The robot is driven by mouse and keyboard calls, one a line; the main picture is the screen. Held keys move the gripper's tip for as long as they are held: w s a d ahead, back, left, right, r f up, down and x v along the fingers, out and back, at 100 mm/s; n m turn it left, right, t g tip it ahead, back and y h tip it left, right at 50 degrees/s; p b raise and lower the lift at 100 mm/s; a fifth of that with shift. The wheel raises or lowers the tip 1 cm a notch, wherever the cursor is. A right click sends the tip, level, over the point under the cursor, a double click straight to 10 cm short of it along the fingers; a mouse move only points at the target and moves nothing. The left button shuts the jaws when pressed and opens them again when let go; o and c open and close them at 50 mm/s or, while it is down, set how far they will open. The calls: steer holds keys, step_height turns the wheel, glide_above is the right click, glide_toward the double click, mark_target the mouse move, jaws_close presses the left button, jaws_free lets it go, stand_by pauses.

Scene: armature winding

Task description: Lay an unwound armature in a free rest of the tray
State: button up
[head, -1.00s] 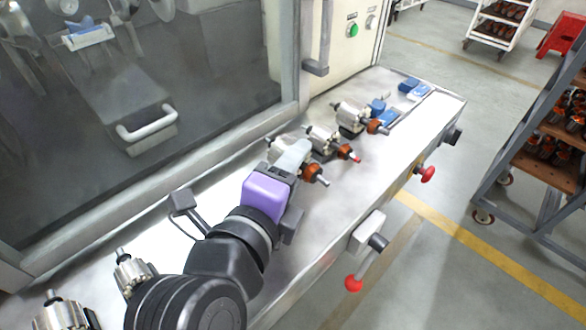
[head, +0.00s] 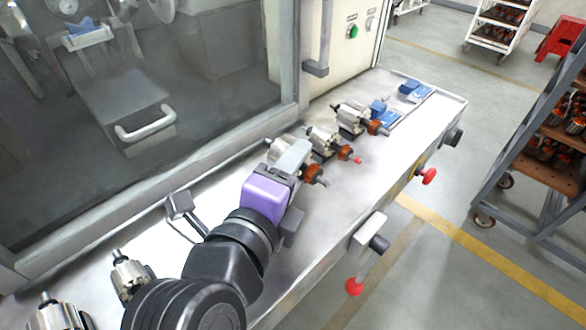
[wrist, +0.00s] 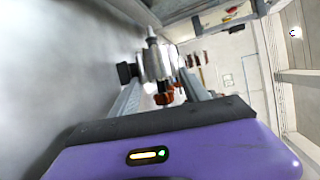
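A silver-bodied armature (head: 313,174) with a copper-coloured commutator lies at the front of a row on the bench, partly hidden by my gripper (head: 291,156). It also shows in the wrist view (wrist: 153,62), straight ahead between my two fingers. My gripper reaches over its body; whether the fingers press on it is not clear. Two more such armatures lie behind it in dark rests, a middle one (head: 322,139), with a red shaft tip, and a far one (head: 350,117). Two silver armatures, a near one (head: 60,314) and another (head: 128,273), are at lower left, their commutators not visible.
Blue parts (head: 411,89) lie at the bench's far end. A machine window (head: 200,100) borders the bench's left side. Red-knobbed levers (head: 427,174) stick out from its front edge. A rack (head: 545,150) stands at right. The bench's front strip is clear.

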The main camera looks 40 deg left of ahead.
steer(key=v, duration=0.7)
steer(key=shift+s+f+b, duration=0.25)
steer(key=shift+f+b, duration=0.05)
steer(key=shift+s+d+r, duration=0.1)
steer(key=shift+s+r, duration=0.15)
steer(key=shift+w+r, duration=0.1)
stand_by(0.4)
